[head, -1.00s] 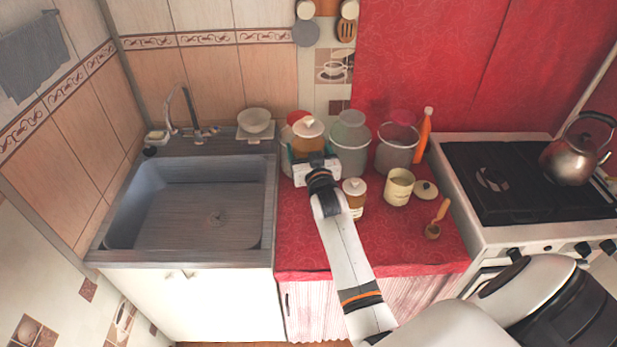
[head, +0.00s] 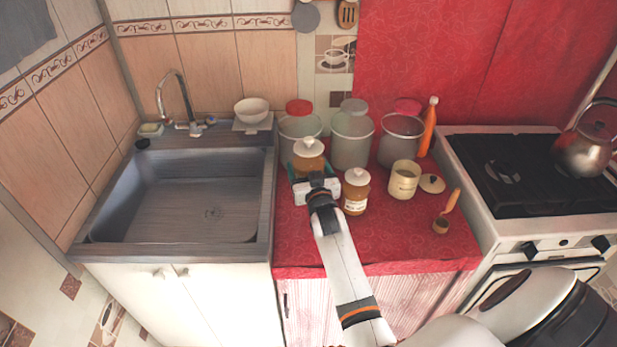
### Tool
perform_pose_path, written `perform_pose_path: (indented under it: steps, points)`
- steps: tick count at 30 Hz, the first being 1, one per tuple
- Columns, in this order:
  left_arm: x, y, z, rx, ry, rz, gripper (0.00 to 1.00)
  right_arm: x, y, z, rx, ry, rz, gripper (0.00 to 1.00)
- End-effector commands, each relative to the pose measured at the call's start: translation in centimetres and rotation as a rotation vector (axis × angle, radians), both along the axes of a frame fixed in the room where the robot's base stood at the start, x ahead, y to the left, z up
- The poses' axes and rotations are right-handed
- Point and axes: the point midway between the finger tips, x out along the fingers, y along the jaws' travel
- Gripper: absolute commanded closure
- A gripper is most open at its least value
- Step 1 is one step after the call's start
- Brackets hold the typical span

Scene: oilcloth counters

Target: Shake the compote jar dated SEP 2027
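My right gripper (head: 312,180), whose arm reaches in from the lower right, is shut on a glass jar (head: 308,163) with a white knobbed lid and amber-brown contents. The jar is upright, in front of the tall canisters; I cannot tell whether its base touches the counter. A second, similar jar (head: 355,191) with a white lid and a pale label stands on the red counter just right of the gripper. The label's writing is too small to read, and no label shows on the held jar. My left gripper is not in view.
Glass canisters (head: 352,143) stand behind the jars. A cream pot (head: 403,180), its loose lid (head: 432,184), a wooden-handled scoop (head: 441,225) and an orange bottle (head: 428,127) are to the right. The sink (head: 180,205) is left; the stove (head: 520,180) with kettle is right. The front counter is fairly clear.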

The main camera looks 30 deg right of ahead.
Motion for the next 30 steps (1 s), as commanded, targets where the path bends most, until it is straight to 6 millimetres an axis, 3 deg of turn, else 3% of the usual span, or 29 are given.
perform_pose_path:
  steps: [10,24,30]
  points:
    - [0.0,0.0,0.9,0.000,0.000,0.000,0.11,0.1,0.0,1.3,-0.003,-0.008,0.001,0.70]
    - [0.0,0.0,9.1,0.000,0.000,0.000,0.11,0.1,0.0,10.3,-0.003,-0.008,0.001,0.70]
    - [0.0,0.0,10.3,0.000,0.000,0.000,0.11,0.1,0.0,11.7,-0.002,-0.007,0.001,0.70]
